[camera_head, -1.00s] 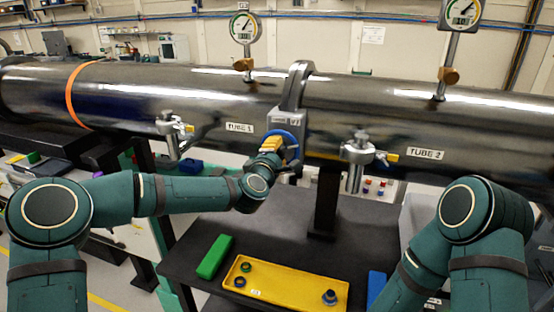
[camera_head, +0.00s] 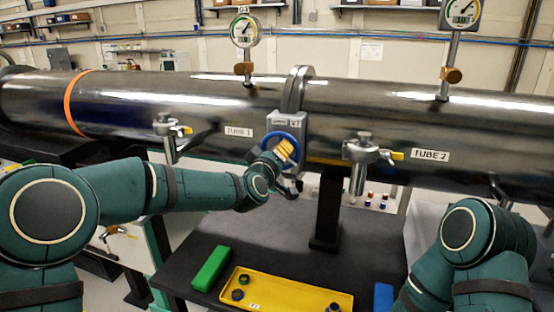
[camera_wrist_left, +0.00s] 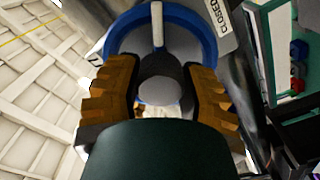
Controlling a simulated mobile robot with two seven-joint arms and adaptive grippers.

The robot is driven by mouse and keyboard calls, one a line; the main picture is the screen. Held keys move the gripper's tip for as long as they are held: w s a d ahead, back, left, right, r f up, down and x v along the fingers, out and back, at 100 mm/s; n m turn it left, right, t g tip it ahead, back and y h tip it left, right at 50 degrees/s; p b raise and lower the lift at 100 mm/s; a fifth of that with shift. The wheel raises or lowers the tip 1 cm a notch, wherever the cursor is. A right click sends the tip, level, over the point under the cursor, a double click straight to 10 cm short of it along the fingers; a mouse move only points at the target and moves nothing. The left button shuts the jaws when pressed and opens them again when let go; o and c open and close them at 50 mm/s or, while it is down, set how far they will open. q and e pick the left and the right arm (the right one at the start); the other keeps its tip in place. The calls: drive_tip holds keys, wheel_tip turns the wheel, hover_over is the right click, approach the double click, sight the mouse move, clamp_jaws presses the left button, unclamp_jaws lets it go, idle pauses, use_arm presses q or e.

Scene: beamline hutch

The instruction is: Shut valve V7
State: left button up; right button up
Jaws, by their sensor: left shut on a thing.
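Valve V7 is a grey box with a blue handwheel (camera_head: 270,139), on the flange between TUBE 1 and TUBE 2. My left gripper (camera_head: 286,150) is at the front of the wheel, its orange-brown fingers tilted. In the left wrist view the two fingers (camera_wrist_left: 163,88) are shut on the wheel, one on each side of its grey hub (camera_wrist_left: 160,68). The blue rim (camera_wrist_left: 205,32) and a spoke show above. A plate reading CLOSED (camera_wrist_left: 222,16) is beside the rim. My right arm is at the right; its gripper is out of view.
Side valves (camera_head: 362,150) and (camera_head: 168,128) stick out from the long dark tube (camera_head: 130,98). Gauges (camera_head: 245,32) and (camera_head: 459,14) stand above it. Below, a dark bench (camera_head: 290,240) holds a yellow tray (camera_head: 275,292), a green block (camera_head: 211,268) and a blue block (camera_head: 383,296).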

use_arm(q)
drive_tip(key=m, duration=0.3)
drive_tip(key=m+b, duration=0.1)
drive_tip(key=m, duration=0.1)
drive_tip(key=shift+r+m, duration=0.3)
drive_tip(key=m+b, duration=0.1)
drive_tip(key=m, duration=0.4)
drive_tip(key=shift+m, duration=0.3)
drive_tip(key=o, duration=1.1)
drive_tip(key=shift+o, duration=0.6)
drive_tip(key=shift+f, duration=0.15)
